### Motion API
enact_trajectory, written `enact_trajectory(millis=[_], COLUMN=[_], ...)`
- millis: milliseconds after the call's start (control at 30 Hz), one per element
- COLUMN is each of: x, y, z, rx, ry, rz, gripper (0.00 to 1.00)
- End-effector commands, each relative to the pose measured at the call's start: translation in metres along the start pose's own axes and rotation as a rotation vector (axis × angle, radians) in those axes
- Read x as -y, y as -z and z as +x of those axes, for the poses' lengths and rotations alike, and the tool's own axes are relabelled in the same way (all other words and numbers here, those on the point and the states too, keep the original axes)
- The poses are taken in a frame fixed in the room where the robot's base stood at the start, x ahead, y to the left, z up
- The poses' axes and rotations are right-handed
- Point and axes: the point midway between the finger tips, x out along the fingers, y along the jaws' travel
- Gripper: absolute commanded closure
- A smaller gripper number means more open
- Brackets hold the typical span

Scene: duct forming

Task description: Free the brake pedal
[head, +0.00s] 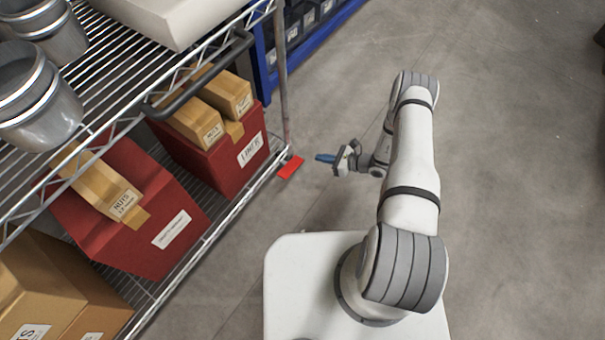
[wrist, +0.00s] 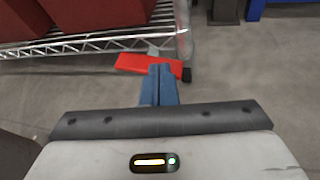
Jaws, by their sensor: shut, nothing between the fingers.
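The red brake pedal (head: 290,167) sticks out low at the near corner of the wire cart, by the foot of its upright post. In the wrist view the pedal (wrist: 148,65) lies just beyond my fingertips, beside a dark caster. My gripper (head: 326,158) has blue fingers, shut with nothing between them. In the head view they point left toward the pedal with a gap between. In the wrist view the fingertips (wrist: 160,70) overlap the pedal's near edge in the picture; I cannot tell from it whether they touch.
The wire cart's lower shelf (head: 215,230) carries red bins (head: 130,225) and cardboard boxes (head: 60,290). A dark handle bar (head: 205,80) runs along the cart's side. A blue rack (head: 310,42) stands behind.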

Motion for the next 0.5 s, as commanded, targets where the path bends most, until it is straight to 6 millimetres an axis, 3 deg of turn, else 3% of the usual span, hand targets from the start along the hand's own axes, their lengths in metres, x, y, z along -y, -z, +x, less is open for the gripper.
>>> enact_trajectory(millis=[33, 200, 333, 500], x=[-0.004, -0.013, -0.018, -0.018], y=[0.038, 0.098, 0.118, 0.120], z=[0.007, 0.015, 0.017, 0.016], rx=[0.007, 0.026, 0.030, 0.031], ry=[0.035, 0.127, 0.159, 0.168], rz=[0.049, 0.151, 0.185, 0.191], gripper=[1.00, 1.00, 1.00, 1.00])
